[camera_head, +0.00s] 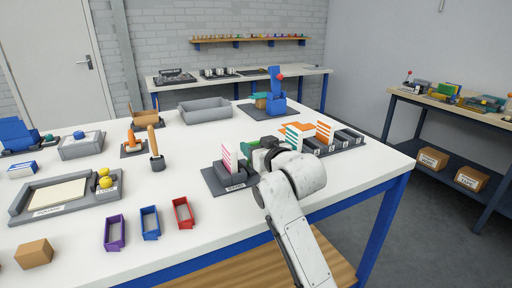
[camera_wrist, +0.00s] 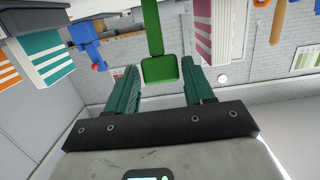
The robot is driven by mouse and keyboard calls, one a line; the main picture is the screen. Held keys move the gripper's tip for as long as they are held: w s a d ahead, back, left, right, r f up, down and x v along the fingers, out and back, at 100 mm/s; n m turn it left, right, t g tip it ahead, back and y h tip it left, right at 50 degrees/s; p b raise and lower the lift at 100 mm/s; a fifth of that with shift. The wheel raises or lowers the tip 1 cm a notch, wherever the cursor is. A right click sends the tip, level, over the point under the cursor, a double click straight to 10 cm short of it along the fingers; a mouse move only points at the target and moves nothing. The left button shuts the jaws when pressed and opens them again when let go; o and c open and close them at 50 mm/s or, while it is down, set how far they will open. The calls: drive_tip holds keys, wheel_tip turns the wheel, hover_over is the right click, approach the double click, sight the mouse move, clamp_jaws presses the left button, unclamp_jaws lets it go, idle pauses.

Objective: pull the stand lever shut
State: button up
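A dark grey stand (camera_head: 211,180) with a label on its front holds a pink-striped card (camera_head: 229,156) near the table's front edge. A bright green bar (camera_wrist: 154,30) ending in a square pad (camera_wrist: 160,69) shows in the wrist view; it looks like the stand's lever. In the head view its green (camera_head: 251,143) shows just beside the card, mostly hidden by my gripper (camera_head: 262,150). In the wrist view my gripper (camera_wrist: 160,88) has its two teal fingers apart, one on each side of the pad, with small gaps visible. Whether they touch it cannot be told.
Dark card holders (camera_head: 345,138) with orange and teal striped cards stand right of my gripper. A blue device with a red knob (camera_head: 276,97) is behind. Red, blue and purple bins (camera_head: 183,213) lie to the left. The white tabletop (camera_head: 204,145) is clear behind the stand.

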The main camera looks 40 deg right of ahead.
drive_tip(key=v, duration=1)
drive_tip(key=shift+s+p, duration=0.3)
drive_tip(key=shift+s, duration=0.05)
drive_tip(key=shift+a, duration=0.1)
